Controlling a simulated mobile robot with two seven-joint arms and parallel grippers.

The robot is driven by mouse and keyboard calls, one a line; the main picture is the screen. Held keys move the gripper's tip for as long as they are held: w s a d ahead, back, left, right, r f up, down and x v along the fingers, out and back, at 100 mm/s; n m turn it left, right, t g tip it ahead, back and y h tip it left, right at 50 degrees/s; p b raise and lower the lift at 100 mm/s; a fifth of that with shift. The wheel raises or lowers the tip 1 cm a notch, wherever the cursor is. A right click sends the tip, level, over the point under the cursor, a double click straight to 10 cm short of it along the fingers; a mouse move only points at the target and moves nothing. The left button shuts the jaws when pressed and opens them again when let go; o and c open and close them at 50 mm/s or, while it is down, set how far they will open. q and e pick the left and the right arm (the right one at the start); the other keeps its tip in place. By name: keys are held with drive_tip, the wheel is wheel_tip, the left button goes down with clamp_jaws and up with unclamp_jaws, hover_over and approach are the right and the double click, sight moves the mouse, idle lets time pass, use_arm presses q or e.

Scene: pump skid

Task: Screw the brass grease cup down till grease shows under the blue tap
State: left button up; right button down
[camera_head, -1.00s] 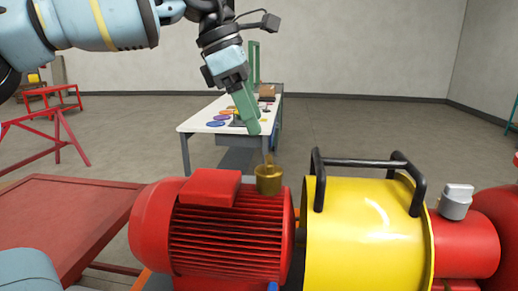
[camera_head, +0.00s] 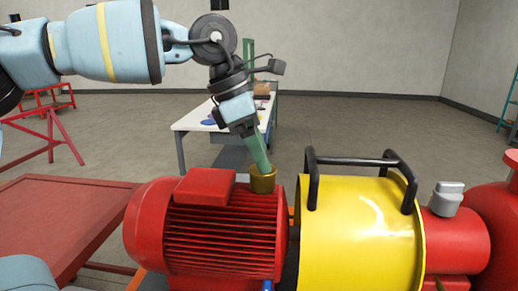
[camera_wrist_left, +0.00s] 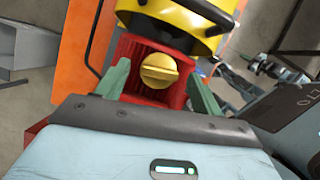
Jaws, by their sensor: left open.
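The brass grease cup (camera_head: 263,183) stands upright on top of the red finned motor (camera_head: 225,235), near the yellow guard. My left gripper (camera_head: 264,168) comes down from above with its green fingers at the cup. In the left wrist view the cup (camera_wrist_left: 158,71) lies between the two open fingers, with a visible gap on each side. A small blue piece (camera_head: 267,286), perhaps the blue tap, shows at the bottom edge of the head view. I see no grease there. My right gripper is not in view.
The yellow guard (camera_head: 360,240) with black handles (camera_head: 311,180) stands close to the right of the cup. A red bench (camera_head: 60,225) is at the left. A white table (camera_head: 195,120) with coloured items stands behind.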

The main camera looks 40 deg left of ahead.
use_arm(q)
drive_tip(key=shift+d+f, duration=0.1)
drive_tip(key=shift+f, duration=0.15)
drive_tip(key=c, duration=1)
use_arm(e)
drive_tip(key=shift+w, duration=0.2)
